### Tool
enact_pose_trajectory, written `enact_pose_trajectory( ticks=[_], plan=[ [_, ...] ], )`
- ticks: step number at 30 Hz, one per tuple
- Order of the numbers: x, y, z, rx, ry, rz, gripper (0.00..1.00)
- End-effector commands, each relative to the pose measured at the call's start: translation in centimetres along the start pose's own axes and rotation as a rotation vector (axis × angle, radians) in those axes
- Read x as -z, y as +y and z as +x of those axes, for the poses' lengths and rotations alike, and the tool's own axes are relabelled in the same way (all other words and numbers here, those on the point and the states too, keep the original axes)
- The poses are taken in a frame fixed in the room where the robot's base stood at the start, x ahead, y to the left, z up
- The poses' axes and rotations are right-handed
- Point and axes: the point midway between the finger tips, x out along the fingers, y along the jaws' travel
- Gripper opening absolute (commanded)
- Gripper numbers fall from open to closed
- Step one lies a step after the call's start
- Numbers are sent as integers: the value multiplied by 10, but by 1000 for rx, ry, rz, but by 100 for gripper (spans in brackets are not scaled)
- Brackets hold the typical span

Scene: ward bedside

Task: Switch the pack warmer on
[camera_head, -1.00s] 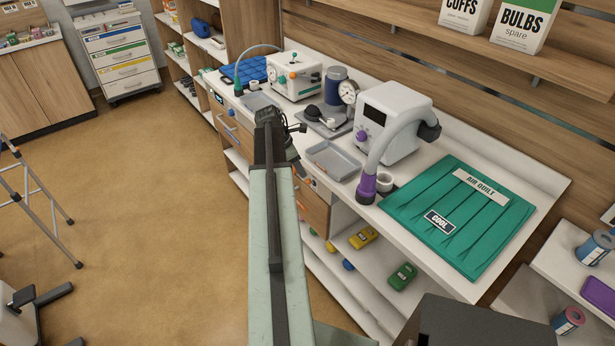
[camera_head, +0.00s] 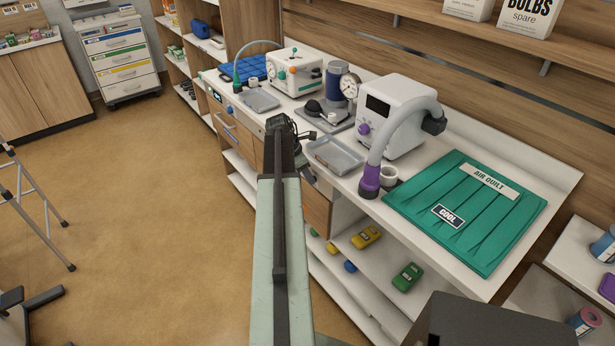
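No label reading pack warmer is legible. A drawer front with a small lit display (camera_head: 217,97) and a blue knob (camera_head: 229,109) is at the left end of the counter; I cannot tell if it is the warmer. A white box unit with green and orange knobs (camera_head: 294,72) stands on the counter behind it. A white unit with a dark screen, purple knob and grey hose (camera_head: 397,112) stands farther right. My gripper (camera_head: 284,128) is at the counter's front edge, in front of the grey tray, seen from behind; its fingers are too hidden to tell open or shut.
The counter holds two grey trays (camera_head: 334,156), a gauge device (camera_head: 338,92), a white cup (camera_head: 388,175) and a green air quilt labelled COOL (camera_head: 490,225). Yellow and green items lie on the lower shelf (camera_head: 345,262). Open floor (camera_head: 150,200) is to the left; a metal frame (camera_head: 38,210) stands at far left.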

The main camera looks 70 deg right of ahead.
Motion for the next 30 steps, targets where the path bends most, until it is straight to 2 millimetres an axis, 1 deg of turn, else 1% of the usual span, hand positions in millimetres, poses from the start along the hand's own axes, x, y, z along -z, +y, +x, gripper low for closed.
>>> enact_pose_trajectory(
  ticks=[1, 2, 3, 4, 11, 17, 23, 30],
  plan=[
    [0, 0, 0, 0, 0, 0, 25],
    [0, 0, 0, 0, 0, 0, 17],
    [0, 0, 0, 0, 0, 0, 6],
    [0, 0, 0, 0, 0, 0, 0],
    [0, 0, 1, -2, -7, 1, 0],
    [6, -2, 5, -16, -63, 6, 0],
    [15, -5, 12, -51, -191, 17, 0],
    [25, -6, 22, -105, -396, 36, 0]
  ],
)
